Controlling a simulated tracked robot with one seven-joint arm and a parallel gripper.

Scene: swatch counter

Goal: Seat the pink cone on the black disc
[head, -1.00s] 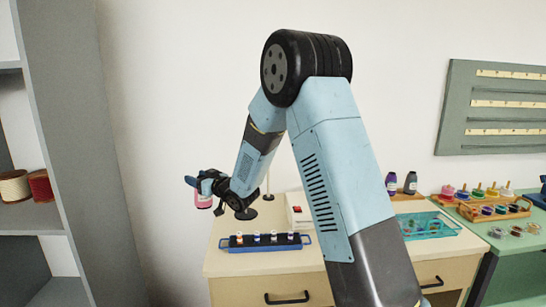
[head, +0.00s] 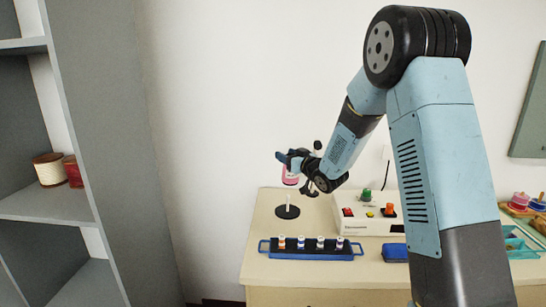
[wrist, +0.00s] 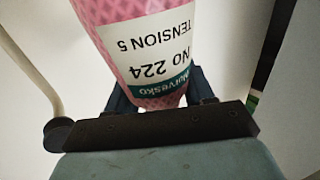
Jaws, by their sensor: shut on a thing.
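The pink cone (head: 291,178) hangs in my gripper (head: 290,163), which is shut on it above the counter. In the wrist view the cone (wrist: 145,50) fills the upper middle, with a white and green label reading "NO 224" and "TENSION 5". The black disc (head: 287,213) lies on the counter's left part, with a thin pale pinkish peg standing up from it. In the head view the cone is above the disc and peg, with a gap between them. I cannot tell how well they line up in depth.
A blue-handled tray (head: 310,254) with several small bobbins lies in front of the disc. A white box (head: 372,227) with coloured knobs stands to its right, and a blue block (head: 395,253) lies nearby. A grey shelf (head: 100,150) stands at the left.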

